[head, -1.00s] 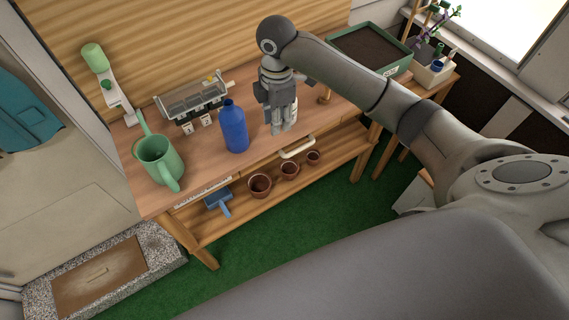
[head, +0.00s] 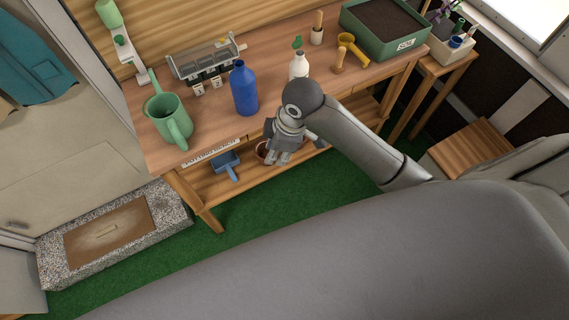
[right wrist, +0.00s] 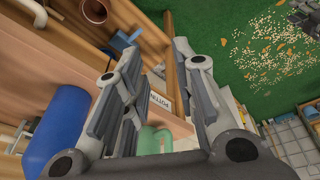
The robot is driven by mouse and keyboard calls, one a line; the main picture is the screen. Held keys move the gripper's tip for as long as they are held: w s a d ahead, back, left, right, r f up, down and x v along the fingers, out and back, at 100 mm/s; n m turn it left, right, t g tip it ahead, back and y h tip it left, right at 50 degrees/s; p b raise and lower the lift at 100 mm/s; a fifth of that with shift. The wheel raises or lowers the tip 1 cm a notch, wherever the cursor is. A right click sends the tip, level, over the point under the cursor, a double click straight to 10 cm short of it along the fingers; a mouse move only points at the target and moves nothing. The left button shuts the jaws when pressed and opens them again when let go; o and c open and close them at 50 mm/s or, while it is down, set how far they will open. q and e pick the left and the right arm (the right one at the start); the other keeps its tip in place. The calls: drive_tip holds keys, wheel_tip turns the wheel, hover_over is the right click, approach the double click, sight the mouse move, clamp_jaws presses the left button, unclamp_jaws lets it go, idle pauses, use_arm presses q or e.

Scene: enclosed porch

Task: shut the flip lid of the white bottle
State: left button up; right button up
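The white bottle (head: 299,66) stands upright on the wooden workbench, right of the blue bottle, in the head view. A green cap piece (head: 297,43) stands up above its neck, so the flip lid looks open. My right gripper (head: 277,158) is in front of the bench's front edge, lower in the picture than the bottle and apart from it. In the right wrist view its two fingers (right wrist: 158,48) are spread with nothing between them. The white bottle does not show in the wrist view. My left gripper is not in view.
The blue bottle (head: 244,88) and green watering can (head: 170,120) stand left of the white bottle. A yellow tool (head: 352,47), a wooden-handled brush (head: 317,28) and a green soil tray (head: 388,28) are to its right. A shelf below holds a blue dustpan (head: 227,165).

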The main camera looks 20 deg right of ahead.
drive_tip(key=shift+s+f+m+t, duration=0.25)
drive_tip(key=shift+s+f+m, duration=0.6)
drive_tip(key=shift+s+m, duration=0.15)
drive_tip(key=shift+s+f+m+t, duration=0.25)
drive_tip(key=shift+s+f+m, duration=0.6)
drive_tip(key=shift+s, duration=0.25)
